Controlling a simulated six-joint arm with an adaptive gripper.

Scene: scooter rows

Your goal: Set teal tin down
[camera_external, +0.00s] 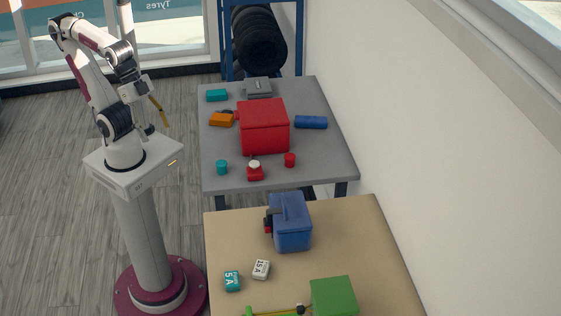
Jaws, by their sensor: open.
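A small teal cylinder (222,167), which looks like the teal tin, stands upright near the front left of the grey table (325,170). My gripper (158,126) hangs over the floor left of the grey table, clear of the tin. It is small in view, its fingers are hard to make out, and I see nothing held in it.
The grey table bears a red box (264,128), a red tin (290,160), a blue roll (311,122), an orange block (221,120) and a teal box (217,95). The tan table (350,245) in front holds a blue box (292,225) and a green box (334,296).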

